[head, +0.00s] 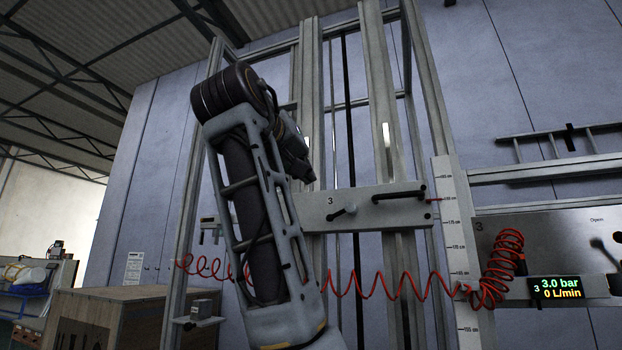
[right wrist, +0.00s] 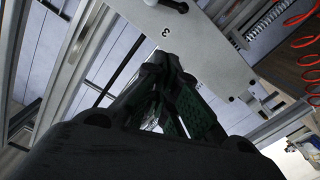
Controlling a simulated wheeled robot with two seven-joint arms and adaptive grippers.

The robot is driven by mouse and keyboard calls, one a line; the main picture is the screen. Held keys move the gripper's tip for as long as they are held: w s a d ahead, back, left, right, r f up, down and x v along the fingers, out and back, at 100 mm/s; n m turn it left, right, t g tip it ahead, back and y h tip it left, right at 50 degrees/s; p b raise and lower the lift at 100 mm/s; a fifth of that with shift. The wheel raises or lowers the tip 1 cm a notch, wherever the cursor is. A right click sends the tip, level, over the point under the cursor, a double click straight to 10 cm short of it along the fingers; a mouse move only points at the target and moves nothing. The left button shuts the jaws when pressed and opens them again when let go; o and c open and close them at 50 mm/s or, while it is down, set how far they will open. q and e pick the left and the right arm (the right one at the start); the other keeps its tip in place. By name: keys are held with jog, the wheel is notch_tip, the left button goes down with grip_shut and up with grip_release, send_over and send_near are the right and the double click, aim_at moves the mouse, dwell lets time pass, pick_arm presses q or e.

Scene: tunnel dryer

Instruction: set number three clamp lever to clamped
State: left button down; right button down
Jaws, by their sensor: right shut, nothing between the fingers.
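A pale plate marked 3 (head: 315,208) is fixed across the upright posts in the head view. A short black lever (head: 343,212) sits beside the number, tilted with its outer end down-left. A longer black handle (head: 398,195) lies almost level at the plate's upper right. I cannot tell for certain which is the clamp lever. My right gripper (head: 304,168) is shut and empty, above and left of the plate's number. In the right wrist view its fingers (right wrist: 165,75) overlap the plate (right wrist: 210,55), and a dark part (right wrist: 172,4) shows at the top edge. My left gripper is not in view.
A coiled red hose (head: 400,288) hangs below the plate. A white scale (head: 458,240) stands to its right. A grey panel (head: 550,240) carries a lever marked Open and a display (head: 556,289) reading 3.0 bar, 0 L/min. A wooden crate (head: 110,312) stands lower left.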

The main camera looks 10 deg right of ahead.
aim_at(342, 213)
jog(key=p+x, duration=0.1)
jog(key=x, duration=0.2)
jog(key=p+x, duration=0.1)
jog(key=x, duration=0.2)
jog(key=f+x, duration=0.1)
jog(key=x, duration=0.2)
jog(key=shift+w+d+p, duration=0.25)
jog(key=shift+d+p, duration=0.05)
jog(key=shift+p, duration=0.1)
jog(key=shift+s+d+f, duration=0.1)
jog(key=shift+d+f, duration=0.25)
jog(key=shift+f, duration=0.3)
jog(key=shift+s+d+f, duration=0.1)
jog(key=shift+d+f, duration=0.2)
jog(key=shift+f, duration=0.3)
jog(key=shift+d+f, duration=0.1)
jog(key=shift+d, duration=0.05)
